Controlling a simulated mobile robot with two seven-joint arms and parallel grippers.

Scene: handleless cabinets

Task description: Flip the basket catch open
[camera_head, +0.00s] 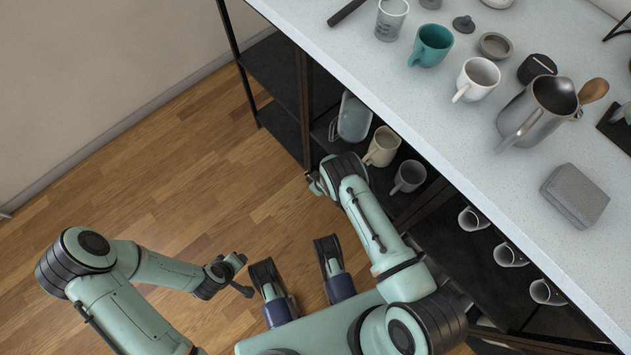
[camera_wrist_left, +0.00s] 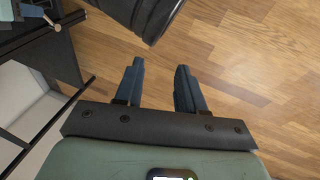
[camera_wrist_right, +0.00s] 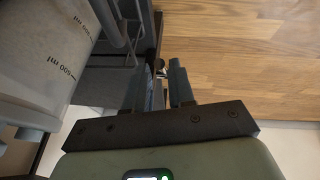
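A small metal piece (camera_wrist_right: 159,67), possibly the basket catch, shows at the edge of the dark frame in the right wrist view. It is too small for me to tell whether it is open or shut. My right gripper (camera_head: 318,185) is at the cabinet's front edge, beside the shelf. In the right wrist view its fingers (camera_wrist_right: 169,75) point toward the metal piece. One finger is partly lost against the frame, so contact and opening are unclear. My left gripper (camera_head: 243,274) is low over the floor, away from the cabinet. Its fingers (camera_wrist_left: 157,72) are apart and empty.
A grey container (camera_head: 354,118), a cream mug (camera_head: 383,146) and a grey mug (camera_head: 409,176) stand on the shelf near my right arm. A marked jug (camera_wrist_right: 50,55) is close beside the right gripper. The countertop (camera_head: 440,110) overhangs the shelves. The wooden floor (camera_head: 190,160) is clear.

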